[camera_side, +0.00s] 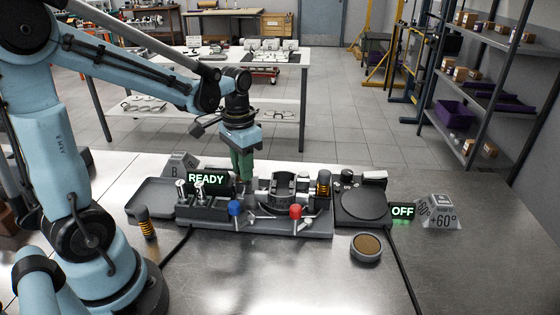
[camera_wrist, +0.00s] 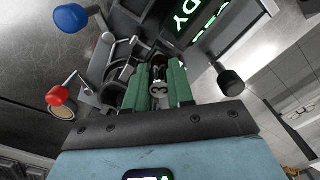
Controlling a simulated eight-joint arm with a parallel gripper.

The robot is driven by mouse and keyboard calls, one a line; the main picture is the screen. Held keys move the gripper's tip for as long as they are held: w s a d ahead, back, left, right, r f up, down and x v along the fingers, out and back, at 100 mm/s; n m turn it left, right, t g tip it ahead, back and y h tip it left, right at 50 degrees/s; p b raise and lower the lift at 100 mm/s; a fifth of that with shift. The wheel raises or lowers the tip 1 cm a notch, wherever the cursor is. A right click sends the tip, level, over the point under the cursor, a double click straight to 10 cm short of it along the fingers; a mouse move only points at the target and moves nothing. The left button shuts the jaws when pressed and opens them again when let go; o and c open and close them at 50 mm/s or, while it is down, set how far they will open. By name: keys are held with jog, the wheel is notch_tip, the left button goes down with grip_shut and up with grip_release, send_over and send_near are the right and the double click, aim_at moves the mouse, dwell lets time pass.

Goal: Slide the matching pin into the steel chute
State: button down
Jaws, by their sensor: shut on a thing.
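In the wrist view my gripper (camera_wrist: 160,80) is shut on a small grey metal part (camera_wrist: 159,89), seen end-on between the fingers. I take it for the pin; its length and lower end are hidden. A grey upright clamp-like holder (camera_side: 283,188) stands right of the gripper. In the wrist view, grey metalwork (camera_wrist: 112,92) lies left of the fingers. I cannot tell which piece is the steel chute.
The READY sign (camera_side: 206,179) stands close left of the gripper. A blue-knobbed lever (camera_side: 235,208) and a red-knobbed lever (camera_side: 295,211) stick up in front. Coil-spring parts stand at left (camera_side: 145,224) and right (camera_side: 323,184). The front right table is mostly clear beyond a round brown-topped dish (camera_side: 367,246).

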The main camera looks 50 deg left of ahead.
jog(key=shift+c, duration=2.4)
grip_release()
jog(key=shift+r, duration=4.05)
jog(key=s+d+f+t, duration=0.3)
jog(key=d+t, duration=0.4)
jog(key=d, duration=0.1)
jog(key=shift+d, duration=0.4)
